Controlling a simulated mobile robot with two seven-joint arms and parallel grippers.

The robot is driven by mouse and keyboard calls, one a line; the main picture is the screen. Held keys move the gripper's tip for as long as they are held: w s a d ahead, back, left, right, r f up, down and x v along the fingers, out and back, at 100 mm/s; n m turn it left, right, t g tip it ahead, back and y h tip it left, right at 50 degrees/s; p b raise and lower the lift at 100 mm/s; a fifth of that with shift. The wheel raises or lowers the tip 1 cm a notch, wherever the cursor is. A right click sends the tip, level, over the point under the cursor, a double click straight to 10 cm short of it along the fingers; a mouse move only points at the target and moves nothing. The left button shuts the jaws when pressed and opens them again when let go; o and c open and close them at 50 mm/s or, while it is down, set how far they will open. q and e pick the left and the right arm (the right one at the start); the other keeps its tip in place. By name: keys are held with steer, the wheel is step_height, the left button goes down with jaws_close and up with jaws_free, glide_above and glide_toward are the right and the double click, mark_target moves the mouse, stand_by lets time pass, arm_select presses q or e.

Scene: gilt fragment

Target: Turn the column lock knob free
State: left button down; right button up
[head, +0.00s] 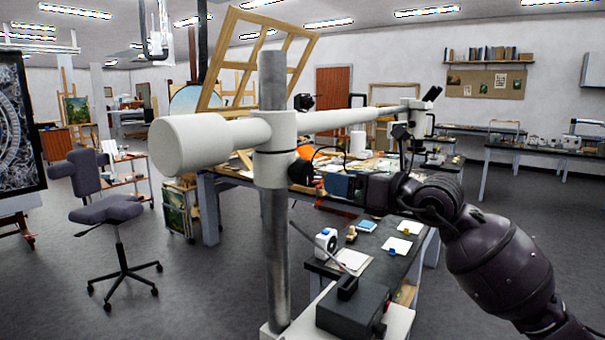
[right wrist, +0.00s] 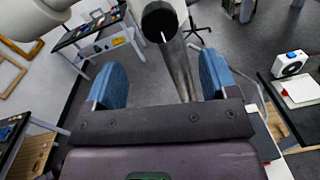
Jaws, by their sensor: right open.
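The grey metal column (head: 275,240) stands upright in the head view, with a white collar (head: 274,150) clamped around it that carries a white horizontal boom. The black lock knob (head: 301,172) sticks out from the right side of the collar. In the right wrist view the knob (right wrist: 160,20) is a dark round face with a white line, at the top centre. My right gripper (head: 328,184) is open and empty, its blue fingers apart. In the right wrist view the gripper (right wrist: 160,78) points toward the column, with the knob above and beyond the fingertips. My left gripper is not in view.
The boom (head: 340,120) runs right to a microscope head (head: 415,110). A low dark table (head: 335,262) with cards and a white device is below the gripper. A black box (head: 352,306) sits at the column's foot. An office chair (head: 112,210) stands left on open floor.

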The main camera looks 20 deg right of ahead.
mark_target(307, 174)
steer(key=p+x, duration=0.2)
steer(key=x, duration=0.7)
steer(key=shift+w+a, duration=0.15)
steer(key=shift+w+a+f, duration=0.1)
steer(key=shift+w+a, duration=0.2)
steer(key=shift+w, duration=0.2)
steer(key=shift+c, duration=0.3)
